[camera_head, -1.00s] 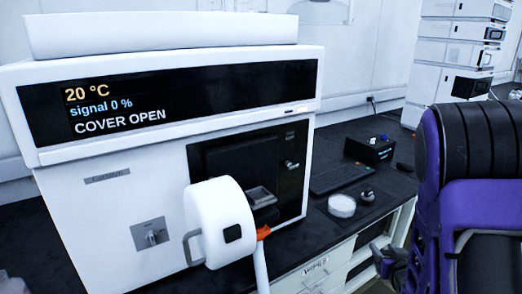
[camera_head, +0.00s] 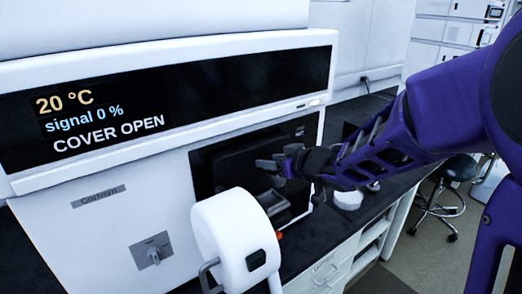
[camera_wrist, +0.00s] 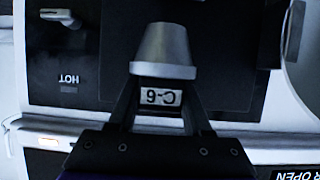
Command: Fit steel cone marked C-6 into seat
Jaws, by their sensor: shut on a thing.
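The steel cone (camera_wrist: 163,50) is a grey metal frustum with a label reading C-6, upside down in the wrist view. My gripper (camera_wrist: 160,95) is shut on it, with the fingers on either side of the labelled base. In the head view my gripper (camera_head: 283,165) is in front of the dark opening (camera_head: 225,160) of the white instrument. The cone is too dark and small to make out there. The seat cannot be clearly told in either view; my gripper and the dark interior obscure that area.
The white round cover (camera_head: 228,235) stands swung open in front of the instrument, below left of my gripper. The display (camera_head: 100,120) reads COVER OPEN, 20 °C, signal 0 %. A white round dish (camera_head: 348,199) sits on the dark bench to the right. A HOT label (camera_wrist: 68,79) shows beside the opening.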

